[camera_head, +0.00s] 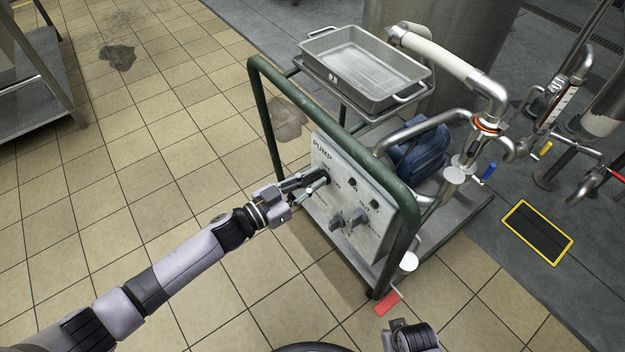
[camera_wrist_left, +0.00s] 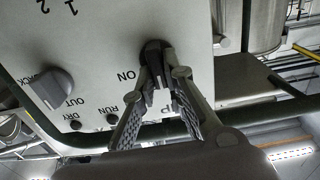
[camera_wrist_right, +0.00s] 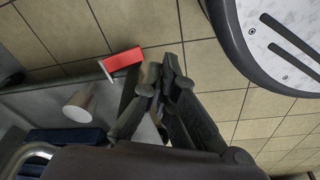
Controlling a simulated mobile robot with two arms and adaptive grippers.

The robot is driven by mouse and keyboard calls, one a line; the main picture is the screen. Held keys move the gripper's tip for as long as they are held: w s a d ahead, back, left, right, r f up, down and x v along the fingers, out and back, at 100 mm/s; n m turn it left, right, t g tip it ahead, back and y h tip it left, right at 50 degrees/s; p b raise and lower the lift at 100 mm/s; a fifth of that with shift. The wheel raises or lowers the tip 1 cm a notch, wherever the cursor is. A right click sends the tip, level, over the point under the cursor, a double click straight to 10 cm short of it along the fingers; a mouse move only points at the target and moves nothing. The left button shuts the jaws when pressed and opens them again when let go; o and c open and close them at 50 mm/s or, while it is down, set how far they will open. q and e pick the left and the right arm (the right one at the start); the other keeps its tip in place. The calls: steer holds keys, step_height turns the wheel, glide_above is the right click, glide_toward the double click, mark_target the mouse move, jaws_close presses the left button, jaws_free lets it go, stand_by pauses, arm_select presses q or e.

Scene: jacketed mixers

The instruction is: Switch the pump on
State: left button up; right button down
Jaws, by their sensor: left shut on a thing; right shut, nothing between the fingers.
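The pump's control panel (camera_head: 350,200) is a pale grey plate marked PUMP, set in a green tube frame. My left gripper (camera_head: 322,179) is at the panel's upper left, shut on a dark knob (camera_wrist_left: 154,50) beside the ON mark; it hides most of that knob. In the left wrist view the panel appears upside down, with a grey knob (camera_wrist_left: 52,88) and the small RUN and DRY lamps to the left of the fingers. My right gripper (camera_wrist_right: 162,78) is shut and empty, away from the panel; only part of its arm shows at the bottom of the head view.
A metal tray (camera_head: 365,68) sits on top of the pump cart. A blue motor (camera_head: 418,150) and steel pipes stand behind the panel.

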arm_select(q)
jaws_close()
arm_select(e)
steer(key=shift+w+r, duration=0.1)
steer(key=shift+w, duration=0.3)
arm_select(q)
steer(key=m, duration=1.1)
steer(key=shift+s+d+f, duration=0.25)
steer(key=shift+s+f, duration=0.05)
steer(key=shift+s, duration=0.05)
steer(key=shift+m+b, duration=0.35)
steer(key=shift+m, duration=0.55)
steer(key=shift+f+m, duration=0.1)
steer(key=shift+m, duration=0.6)
arm_select(e)
steer(key=r, duration=0.1)
steer(key=w+r, duration=0.1)
steer(key=r, duration=0.1)
steer(key=shift+a, duration=0.15)
